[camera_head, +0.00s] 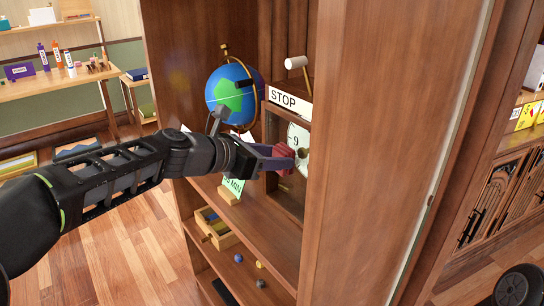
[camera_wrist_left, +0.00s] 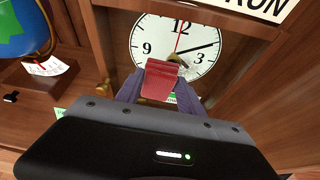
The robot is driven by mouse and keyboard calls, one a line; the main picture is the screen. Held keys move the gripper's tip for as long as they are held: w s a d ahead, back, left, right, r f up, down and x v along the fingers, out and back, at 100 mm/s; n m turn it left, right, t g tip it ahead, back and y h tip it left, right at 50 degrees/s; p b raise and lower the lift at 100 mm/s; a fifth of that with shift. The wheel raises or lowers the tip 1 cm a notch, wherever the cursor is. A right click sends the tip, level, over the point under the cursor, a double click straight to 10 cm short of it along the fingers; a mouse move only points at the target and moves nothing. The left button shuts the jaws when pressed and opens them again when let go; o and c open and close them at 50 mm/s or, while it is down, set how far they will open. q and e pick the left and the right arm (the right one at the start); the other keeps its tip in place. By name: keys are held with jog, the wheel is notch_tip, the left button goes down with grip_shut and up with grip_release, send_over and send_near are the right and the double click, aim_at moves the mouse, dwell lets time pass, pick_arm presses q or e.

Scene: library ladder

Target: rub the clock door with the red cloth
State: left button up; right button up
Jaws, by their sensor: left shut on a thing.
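The clock (camera_head: 287,153) stands on a shelf of the wooden cabinet, a dark wood case with a white dial. Its door frame (camera_head: 290,207) surrounds the dial; I cannot tell whether it is fully shut. My left gripper (camera_head: 283,155) is shut on the red cloth (camera_head: 285,150), which is a small folded pad at the front of the dial. In the left wrist view the cloth (camera_wrist_left: 161,79) covers the lower middle of the dial (camera_wrist_left: 148,45), between the purple-grey fingers. Whether the cloth touches the door is not clear. My right gripper is not in view.
A STOP plate (camera_head: 290,100) and a white-ended lever (camera_head: 296,63) sit atop the clock. A globe (camera_head: 232,92) stands left of it. The cabinet's side panel (camera_head: 375,150) closes off the right. Below, a shelf holds a wooden box (camera_head: 218,228) and small balls.

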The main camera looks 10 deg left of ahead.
pick_arm(q)
jog(key=shift+w+d, duration=0.15)
jog(key=shift+d, duration=0.1)
jog(key=shift+s+d, duration=1.2)
jog(key=shift+s, duration=0.05)
jog(key=shift+p, duration=0.3)
jog(key=shift+s+d+p, duration=0.15)
jog(key=shift+s+d, duration=0.35)
jog(key=shift+d, duration=0.2)
jog(key=shift+s+d+p, duration=0.15)
jog(key=shift+s+d, duration=0.35)
jog(key=shift+d, duration=0.2)
jog(key=shift+a, duration=0.1)
jog(key=shift+w+a, duration=1.15)
jog(key=shift+a, duration=0.15)
